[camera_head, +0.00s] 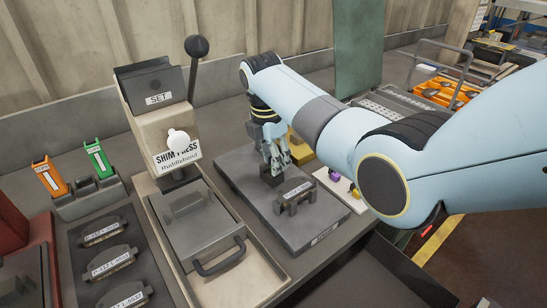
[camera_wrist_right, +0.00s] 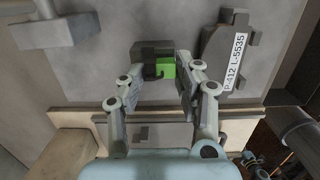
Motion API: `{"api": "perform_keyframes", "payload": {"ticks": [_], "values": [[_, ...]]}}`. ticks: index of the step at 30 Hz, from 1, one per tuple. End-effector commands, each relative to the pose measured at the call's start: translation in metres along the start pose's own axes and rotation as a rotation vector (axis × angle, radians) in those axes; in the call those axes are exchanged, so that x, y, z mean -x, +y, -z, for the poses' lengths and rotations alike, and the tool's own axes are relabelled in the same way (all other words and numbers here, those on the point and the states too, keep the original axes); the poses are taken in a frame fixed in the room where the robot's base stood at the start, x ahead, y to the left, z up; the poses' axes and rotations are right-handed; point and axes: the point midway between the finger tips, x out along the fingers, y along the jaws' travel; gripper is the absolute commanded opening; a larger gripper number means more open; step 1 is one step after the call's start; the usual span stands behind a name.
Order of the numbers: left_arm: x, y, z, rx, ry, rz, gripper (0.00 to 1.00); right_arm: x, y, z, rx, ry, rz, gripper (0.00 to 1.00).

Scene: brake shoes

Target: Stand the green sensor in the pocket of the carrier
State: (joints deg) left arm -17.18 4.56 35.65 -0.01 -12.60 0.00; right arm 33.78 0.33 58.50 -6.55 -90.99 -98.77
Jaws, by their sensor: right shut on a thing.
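The green sensor (camera_wrist_right: 167,68) shows in the right wrist view as a small bright green block between my right fingertips. In the head view it is hidden by the gripper. My right gripper (camera_head: 276,163) points down over the grey plate and is shut on the sensor; it also shows in the wrist view (camera_wrist_right: 162,76). A small dark block (camera_wrist_right: 150,48), which looks like the carrier, is right beside the sensor; its lower part shows under the fingers in the head view (camera_head: 272,180). Whether the sensor sits in the pocket I cannot tell. My left gripper is not in view.
A labelled brake shoe (camera_head: 296,193) stands on the grey plate (camera_head: 315,222) close to the gripper. A pale tray (camera_head: 335,186) with small purple and yellow parts lies right of it. The shim press (camera_head: 165,125) stands left. Several brake shoes (camera_head: 112,262) lie further left.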

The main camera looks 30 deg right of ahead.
Motion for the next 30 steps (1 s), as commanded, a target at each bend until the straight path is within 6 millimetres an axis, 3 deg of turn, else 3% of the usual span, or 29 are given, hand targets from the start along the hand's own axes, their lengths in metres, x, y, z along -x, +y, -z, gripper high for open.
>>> {"api": "perform_keyframes", "payload": {"ticks": [18, 19, 24, 30], "values": [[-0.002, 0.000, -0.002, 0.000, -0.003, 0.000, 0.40, -0.012, -0.001, 0.001, 0.000, 0.000, 0.001, 0.03], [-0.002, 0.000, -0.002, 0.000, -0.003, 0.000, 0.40, -0.012, -0.001, 0.002, 0.000, 0.000, 0.002, 0.34], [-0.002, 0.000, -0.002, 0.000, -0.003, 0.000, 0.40, -0.013, -0.001, 0.002, 0.001, 0.001, 0.004, 0.57], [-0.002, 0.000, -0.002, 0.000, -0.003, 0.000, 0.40, -0.013, -0.001, 0.002, 0.001, 0.001, 0.003, 0.58]]}}
